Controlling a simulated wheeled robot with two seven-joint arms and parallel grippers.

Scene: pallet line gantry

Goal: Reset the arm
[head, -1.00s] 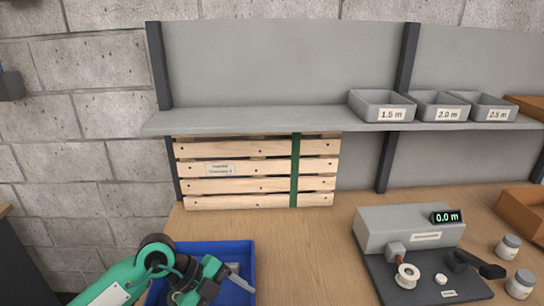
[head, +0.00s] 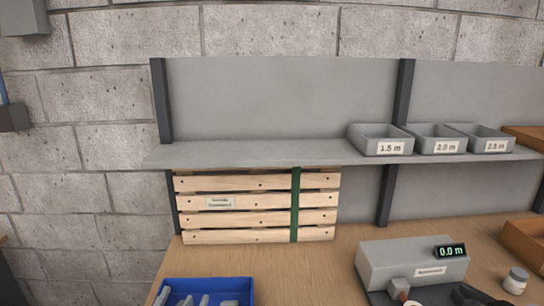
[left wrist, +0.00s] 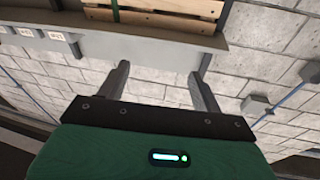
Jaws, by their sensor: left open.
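My left gripper (left wrist: 160,82) shows in the left wrist view, its two dark fingers apart with nothing between them. Beyond the fingers are the block wall, the shelf edge and the wooden slats, seen upside down. Neither of my arms shows in the head view now. My right gripper is in no view.
A blue bin (head: 208,290) with grey pieces stands at the table's front left. A grey device (head: 412,264) reading 0.0 m is at right. A slatted wooden crate (head: 258,216) stands under the shelf (head: 260,153), which bears grey trays labelled 1.5 m, 2.0 m and 2.5 m.

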